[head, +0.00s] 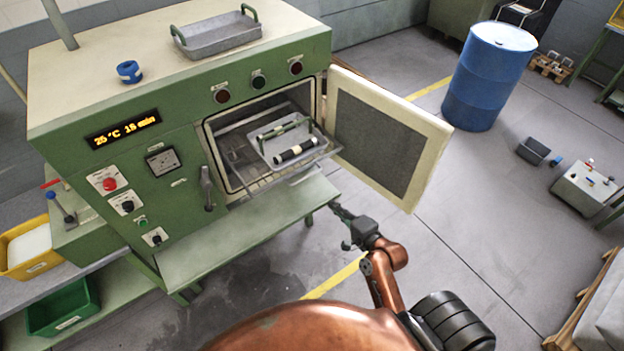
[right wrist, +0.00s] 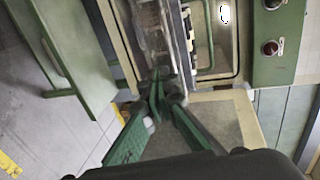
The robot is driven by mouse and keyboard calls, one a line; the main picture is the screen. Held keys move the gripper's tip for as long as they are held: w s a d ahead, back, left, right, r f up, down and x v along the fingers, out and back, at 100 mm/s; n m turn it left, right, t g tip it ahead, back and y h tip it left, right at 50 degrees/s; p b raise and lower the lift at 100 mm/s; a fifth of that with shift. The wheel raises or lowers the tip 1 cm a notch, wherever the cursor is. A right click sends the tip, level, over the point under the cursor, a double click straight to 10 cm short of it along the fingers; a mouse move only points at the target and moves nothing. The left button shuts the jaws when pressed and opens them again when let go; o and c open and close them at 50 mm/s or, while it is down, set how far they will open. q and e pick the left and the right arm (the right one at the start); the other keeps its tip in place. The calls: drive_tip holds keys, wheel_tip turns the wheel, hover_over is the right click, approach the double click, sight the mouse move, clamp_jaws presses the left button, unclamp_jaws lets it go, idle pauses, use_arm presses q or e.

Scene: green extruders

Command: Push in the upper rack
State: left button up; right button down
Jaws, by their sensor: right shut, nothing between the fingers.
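The green oven (head: 150,190) stands open, and its door (head: 385,140) is swung out to the right. A wire rack (head: 322,157) sticks partly out of the chamber. It carries a grey tray (head: 262,148) with green handles and a dark cylinder with light bands (head: 296,151). I cannot tell whether another rack lies below. My left gripper is not in view.
A green shelf (head: 235,235) juts out below the chamber. An empty metal tray (head: 218,35) and a blue ring-shaped item (head: 129,71) sit on the oven top. A blue barrel (head: 490,75) stands behind the door.

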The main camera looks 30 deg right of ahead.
drive_tip(key=r+p+x, duration=0.1)
drive_tip(key=p+x, duration=0.1)
drive_tip(key=x, duration=1.1)
drive_tip(key=shift+w+r, duration=0.35)
drive_tip(key=shift+w, duration=0.2)
drive_tip(key=shift+a, duration=0.1)
